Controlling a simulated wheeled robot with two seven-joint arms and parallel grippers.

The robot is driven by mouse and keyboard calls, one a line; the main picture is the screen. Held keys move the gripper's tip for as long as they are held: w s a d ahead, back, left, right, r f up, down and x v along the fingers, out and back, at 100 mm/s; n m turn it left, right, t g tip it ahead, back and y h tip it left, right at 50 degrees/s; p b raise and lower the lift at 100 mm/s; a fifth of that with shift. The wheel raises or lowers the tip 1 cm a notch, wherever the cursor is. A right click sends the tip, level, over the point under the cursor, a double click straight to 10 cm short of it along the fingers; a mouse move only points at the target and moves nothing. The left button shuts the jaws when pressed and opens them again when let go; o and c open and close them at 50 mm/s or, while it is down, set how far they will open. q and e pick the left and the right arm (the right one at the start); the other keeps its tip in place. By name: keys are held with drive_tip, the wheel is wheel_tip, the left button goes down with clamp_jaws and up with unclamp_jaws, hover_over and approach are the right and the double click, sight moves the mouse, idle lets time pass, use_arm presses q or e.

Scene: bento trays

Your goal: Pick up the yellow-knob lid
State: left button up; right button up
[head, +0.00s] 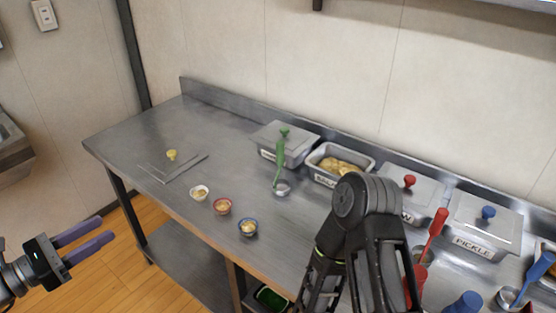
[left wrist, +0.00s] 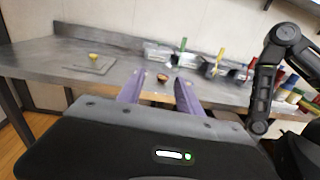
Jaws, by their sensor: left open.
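The yellow-knob lid (head: 182,168) lies flat on the left part of the steel table, with its yellow knob (head: 172,154) on top. It also shows in the left wrist view (left wrist: 100,66), left of the fingers. My left gripper (head: 108,229) is open and empty, off the table's front left, well apart from the lid. Its purple fingers show in the left wrist view (left wrist: 157,90). My right arm reaches over the table in the head view, but I cannot make out its gripper.
A green ladle (head: 279,165) and an open food tray (head: 318,174) are behind. A lidded pickle tray (head: 476,243) is at right. Table around the lid is clear.

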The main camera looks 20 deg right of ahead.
use_arm(q)
drive_tip(key=s+d+f+m+g+y, duration=0.2)
drive_tip(key=s+d+f, duration=0.1)
drive_tip(key=f, duration=0.4)
drive_tip(key=s+d+f+m+g+y, duration=0.15)
drive_tip(key=s+f, duration=0.25)
drive_tip(key=f, duration=0.4)
drive_tip(key=s+d+f+m+g+y, duration=0.1)
drive_tip(key=s+d+f+m+g, duration=0.2)
drive_tip(key=f, duration=0.4)
drive_tip(key=s+d+f+m+y, duration=0.2)
drive_tip(key=s+f+m+y, duration=0.1)
drive_tip(key=s+f+m, duration=0.5)
drive_tip(key=s+d+f+m+g+y, duration=0.1)
drive_tip(key=s+f+m+y, duration=0.2)
drive_tip(key=s+f+m, duration=0.4)
drive_tip(key=shift+s+d+f+m+y, duration=0.4)
drive_tip(key=shift+s+f, duration=0.65)
drive_tip(key=shift+f, duration=0.35)
